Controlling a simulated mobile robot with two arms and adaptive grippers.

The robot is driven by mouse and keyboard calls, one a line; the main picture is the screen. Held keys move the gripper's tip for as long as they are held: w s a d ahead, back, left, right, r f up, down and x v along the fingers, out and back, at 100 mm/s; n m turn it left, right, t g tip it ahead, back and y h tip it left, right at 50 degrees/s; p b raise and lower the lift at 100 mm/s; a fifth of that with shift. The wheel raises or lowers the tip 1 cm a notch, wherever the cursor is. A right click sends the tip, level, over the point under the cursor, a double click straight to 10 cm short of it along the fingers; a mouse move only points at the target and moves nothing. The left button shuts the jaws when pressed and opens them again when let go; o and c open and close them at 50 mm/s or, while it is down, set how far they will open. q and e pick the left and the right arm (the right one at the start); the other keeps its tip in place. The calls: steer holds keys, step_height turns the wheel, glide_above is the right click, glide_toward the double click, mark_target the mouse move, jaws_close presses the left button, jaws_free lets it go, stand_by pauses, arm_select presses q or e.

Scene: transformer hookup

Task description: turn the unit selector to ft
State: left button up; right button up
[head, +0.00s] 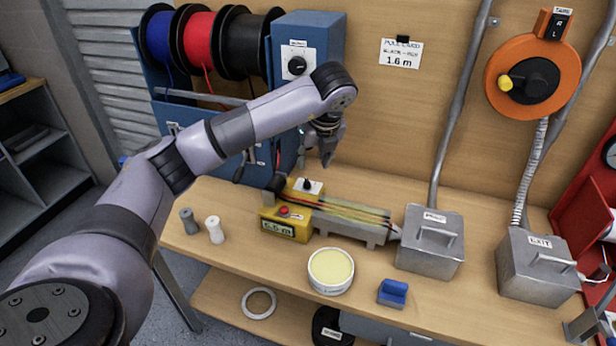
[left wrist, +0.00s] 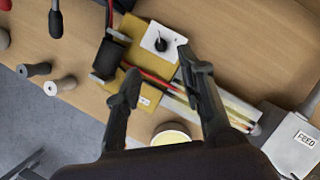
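The yellow measuring unit (head: 286,222) sits on the bench with a red button and a display that seems to read 5.5 m. On its top is a white plate with a small black selector knob (head: 307,184); the knob also shows in the left wrist view (left wrist: 161,44). Which mark the knob points at is too small to tell. My left gripper (head: 326,160) is above and slightly right of the knob, apart from it, pointing down. In the left wrist view its two fingers (left wrist: 157,86) are spread with nothing gripped. My right gripper is not in view.
Red and black cables run through the unit to a grey trough (head: 352,219). Metal FEED (head: 430,258) and EXIT (head: 539,280) boxes stand to the right. A round tub (head: 330,272), a blue block (head: 393,293) and two small spools (head: 215,230) stand near the front. A blue cabinet (head: 318,40) rises behind.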

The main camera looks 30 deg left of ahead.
mark_target(307, 180)
arm_select(q)
steer(key=p+x, duration=0.1)
steer(key=x, duration=0.9)
steer(key=shift+s+d+f, duration=0.1)
jaws_close()
